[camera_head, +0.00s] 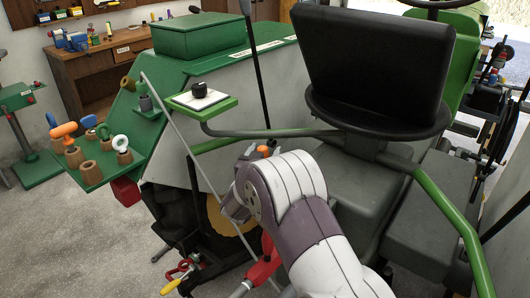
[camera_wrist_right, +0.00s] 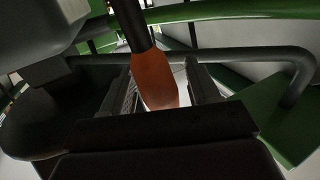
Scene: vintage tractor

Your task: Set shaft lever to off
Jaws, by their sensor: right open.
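A lever with an orange grip (camera_wrist_right: 155,80) and a dark rod shows in the right wrist view. The grip lies between the two fingers of my right gripper (camera_wrist_right: 164,88), which are apart on either side of it. A small piece of orange (camera_head: 264,150) also shows in the head view, just beyond my right wrist. My right gripper (camera_head: 256,155) is there, its fingers mostly hidden by the wrist. I cannot tell whether a finger touches the grip. No label names the shaft lever, and its off mark is not visible. My left gripper is not in view.
The black seat (camera_head: 372,65) stands right of my wrist. A green rail (camera_head: 450,215) curves around the right side. A red lever (camera_head: 263,262) is below my wrist. A green tray (camera_head: 92,172) with several coloured knobs is at left. Grey floor lies open at lower left.

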